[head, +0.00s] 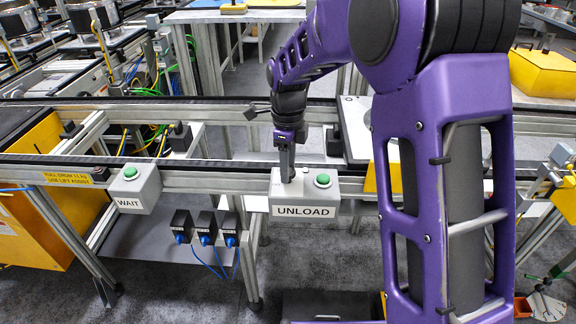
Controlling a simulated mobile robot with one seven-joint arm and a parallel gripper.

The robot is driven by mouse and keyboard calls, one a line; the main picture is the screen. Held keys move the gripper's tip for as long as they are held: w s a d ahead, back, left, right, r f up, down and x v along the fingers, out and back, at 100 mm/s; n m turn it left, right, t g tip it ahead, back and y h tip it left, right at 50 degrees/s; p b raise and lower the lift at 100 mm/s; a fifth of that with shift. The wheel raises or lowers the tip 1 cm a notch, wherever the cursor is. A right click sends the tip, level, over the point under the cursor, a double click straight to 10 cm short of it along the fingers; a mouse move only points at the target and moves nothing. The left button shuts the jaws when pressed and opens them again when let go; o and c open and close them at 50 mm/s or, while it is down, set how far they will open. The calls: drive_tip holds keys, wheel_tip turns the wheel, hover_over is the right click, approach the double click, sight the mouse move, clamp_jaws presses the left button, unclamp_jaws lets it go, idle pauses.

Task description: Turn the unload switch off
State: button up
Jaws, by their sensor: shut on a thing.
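The unload switch box (303,196) is a grey box with a white label reading UNLOAD, mounted on the front rail of the conveyor. A green button (322,181) shows on the right of its top. My gripper (288,178) points down at the left part of the box top. Its fingers are shut on a dark switch knob (297,182), which they mostly hide. I cannot tell which way the knob is turned.
A similar grey WAIT box (135,188) with a green button sits on the rail to the left. Several small black sensors (206,227) with blue cables hang below the rail. Yellow panels (35,225) stand at the far left. My purple arm covers much of the right side.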

clamp_jaws()
drive_tip(key=shift+n, duration=0.3)
drive_tip(key=n+p, duration=0.1)
drive_tip(key=n, duration=0.4)
drive_tip(key=shift+p, duration=0.3)
drive_tip(key=n+p, duration=0.1)
drive_tip(key=n, duration=0.5)
drive_tip(key=shift+n, duration=0.3)
drive_tip(key=o, duration=1.1)
unclamp_jaws()
